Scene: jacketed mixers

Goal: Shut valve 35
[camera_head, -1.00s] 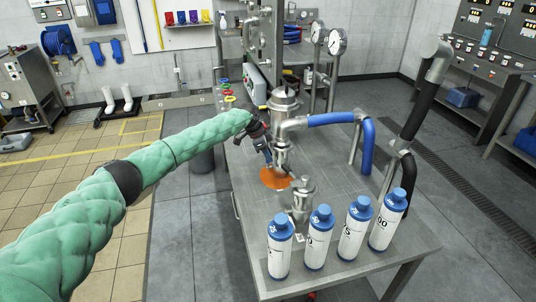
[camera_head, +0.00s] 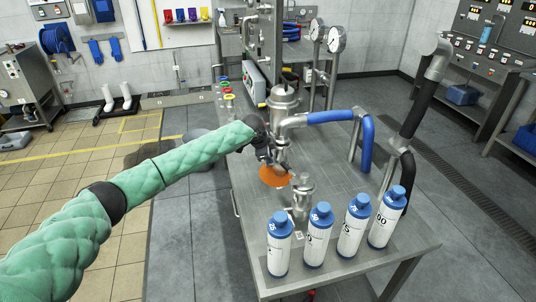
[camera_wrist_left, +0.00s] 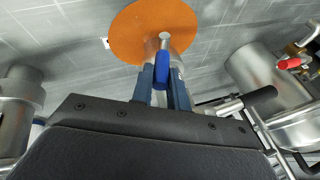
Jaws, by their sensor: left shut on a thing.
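My left gripper (camera_head: 271,158) is at the metal pipework beside the jacketed mixer vessel (camera_head: 284,104), above an orange disc (camera_head: 275,177) on the steel table. In the left wrist view my left gripper (camera_wrist_left: 161,88) has its two dark blue fingers closed on a blue valve handle (camera_wrist_left: 162,72). The handle's metal end sticks out beyond the fingertips over the orange disc (camera_wrist_left: 135,32). The gripper hides most of the handle in the head view. No number 35 is readable here. My right gripper is not in view.
Several white bottles with blue caps (camera_head: 316,240) stand along the front of the steel table (camera_head: 250,215). A blue hose (camera_head: 368,145) and a black hose (camera_head: 406,175) are to the right. A small metal fitting (camera_head: 302,190) stands in front of the disc.

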